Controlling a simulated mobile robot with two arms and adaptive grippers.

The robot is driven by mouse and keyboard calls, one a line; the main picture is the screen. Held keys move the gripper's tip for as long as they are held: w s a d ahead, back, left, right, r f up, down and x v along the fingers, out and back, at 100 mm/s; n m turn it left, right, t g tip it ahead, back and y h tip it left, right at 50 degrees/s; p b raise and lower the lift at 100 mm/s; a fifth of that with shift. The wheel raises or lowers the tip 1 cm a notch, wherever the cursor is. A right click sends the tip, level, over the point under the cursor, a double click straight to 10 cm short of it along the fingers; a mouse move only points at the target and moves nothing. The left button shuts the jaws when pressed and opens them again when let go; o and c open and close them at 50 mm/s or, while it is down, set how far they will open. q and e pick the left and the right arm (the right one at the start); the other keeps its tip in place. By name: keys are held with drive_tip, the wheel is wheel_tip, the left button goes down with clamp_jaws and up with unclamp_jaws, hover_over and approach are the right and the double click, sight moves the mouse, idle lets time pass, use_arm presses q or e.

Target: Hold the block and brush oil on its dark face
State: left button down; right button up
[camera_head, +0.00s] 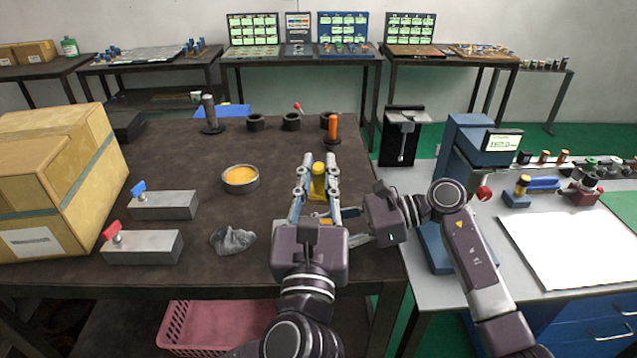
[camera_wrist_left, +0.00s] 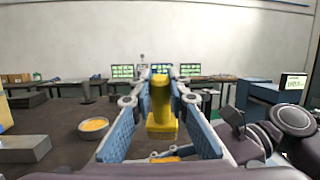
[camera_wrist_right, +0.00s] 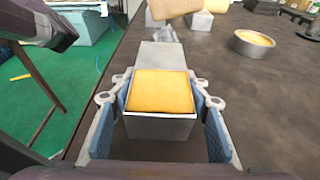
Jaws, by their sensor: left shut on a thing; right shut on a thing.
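My left gripper (camera_head: 318,178) is shut on a yellow brush-like tool (camera_head: 318,187), which also shows upright between its fingers in the left wrist view (camera_wrist_left: 162,122). Its bristles cannot be made out. My right gripper (camera_wrist_right: 160,103) is shut on a grey metal block (camera_wrist_right: 160,128). The block's upward face (camera_wrist_right: 161,91) looks amber, not dark, across nearly its whole area. In the head view the block is mostly hidden by my left gripper. In the left wrist view its amber face (camera_wrist_left: 165,159) shows below and nearer than the tool, apparently apart from it.
A round tin (camera_head: 240,187) of amber oil stands left of my grippers. Cartons (camera_head: 50,170) fill the left edge. An orange-handled tool (camera_head: 333,130) stands behind.

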use_arm(q)
drive_tip(key=shift+r, duration=1.05)
use_arm(e)
drive_tip(key=shift+f, duration=0.1)
drive_tip(key=o, duration=1.4)
drive_tip(key=shift+c, duration=0.2)
drive_tip(key=shift+d, duration=0.1)
drive_tip(key=v, duration=1.2)
use_arm(q)
drive_tip(key=shift+f, duration=0.1)
